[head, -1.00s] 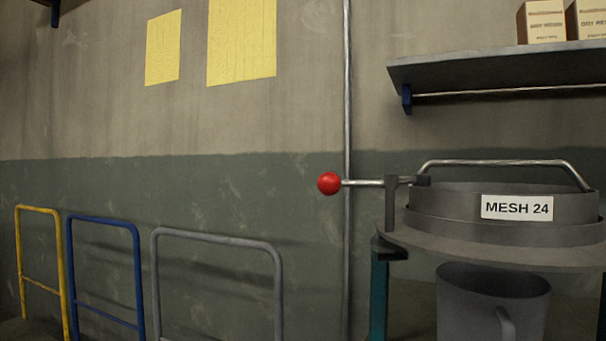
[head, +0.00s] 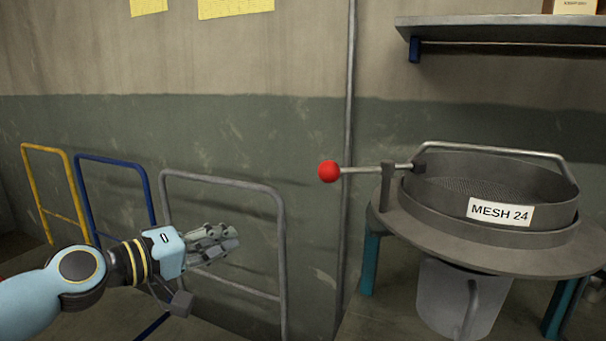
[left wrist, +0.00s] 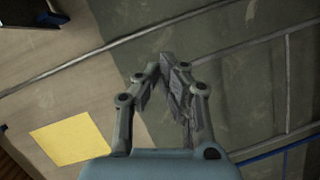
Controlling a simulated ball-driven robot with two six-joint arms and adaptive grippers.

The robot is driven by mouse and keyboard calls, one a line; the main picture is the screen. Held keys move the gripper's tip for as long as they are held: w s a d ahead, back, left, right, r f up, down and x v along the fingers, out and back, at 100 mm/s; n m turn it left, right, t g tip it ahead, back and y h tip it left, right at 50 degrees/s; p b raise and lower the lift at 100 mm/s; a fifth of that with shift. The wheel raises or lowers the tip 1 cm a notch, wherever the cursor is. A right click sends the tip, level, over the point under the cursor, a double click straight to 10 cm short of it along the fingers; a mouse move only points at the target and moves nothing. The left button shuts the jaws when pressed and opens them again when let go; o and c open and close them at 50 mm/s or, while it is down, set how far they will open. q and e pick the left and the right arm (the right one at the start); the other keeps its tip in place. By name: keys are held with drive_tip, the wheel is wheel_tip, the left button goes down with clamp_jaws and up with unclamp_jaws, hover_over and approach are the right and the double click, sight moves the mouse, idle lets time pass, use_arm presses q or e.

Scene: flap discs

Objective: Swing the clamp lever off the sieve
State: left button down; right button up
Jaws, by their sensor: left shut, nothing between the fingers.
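The clamp lever (head: 362,170) is a thin metal rod with a red ball knob (head: 329,171) at its left end. It runs right to a post at the sieve's left side, and its inner end reaches the sieve rim. The round grey sieve (head: 440,194) is labelled MESH 24 and sits on a grey stand plate (head: 440,240). My left gripper (head: 236,240) is shut and empty, left of and below the red knob, well apart from it. In the left wrist view its fingers (left wrist: 172,62) point at the wall, and neither lever nor sieve shows. My right gripper is out of view.
A grey bucket (head: 440,293) is under the sieve plate. Yellow (head: 48,158), blue (head: 97,160) and grey (head: 215,180) rails stand along the wall on the left. A vertical pipe (head: 349,90) runs behind the knob. A shelf (head: 500,28) hangs above the sieve.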

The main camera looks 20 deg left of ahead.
use_arm(q)
drive_tip(key=s+d+r+h+p, duration=0.1)
drive_tip(key=d+r+h, duration=0.3)
drive_tip(key=r, duration=1)
drive_tip(key=shift+s+d+r+t, duration=0.35)
drive_tip(key=shift+s+d+t, duration=0.1)
drive_tip(key=shift+d, duration=0.5)
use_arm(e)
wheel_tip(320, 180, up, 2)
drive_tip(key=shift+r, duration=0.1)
use_arm(q)
drive_tip(key=w+d+p, duration=0.5)
drive_tip(key=d+p, duration=0.1)
drive_tip(key=d, duration=0.1)
drive_tip(key=shift+w+d+f, duration=0.15)
drive_tip(key=shift+w+d, duration=0.15)
drive_tip(key=shift+d, duration=0.05)
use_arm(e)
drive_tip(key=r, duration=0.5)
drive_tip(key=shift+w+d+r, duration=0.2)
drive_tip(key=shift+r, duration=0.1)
use_arm(q)
drive_tip(key=shift+s, duration=0.1)
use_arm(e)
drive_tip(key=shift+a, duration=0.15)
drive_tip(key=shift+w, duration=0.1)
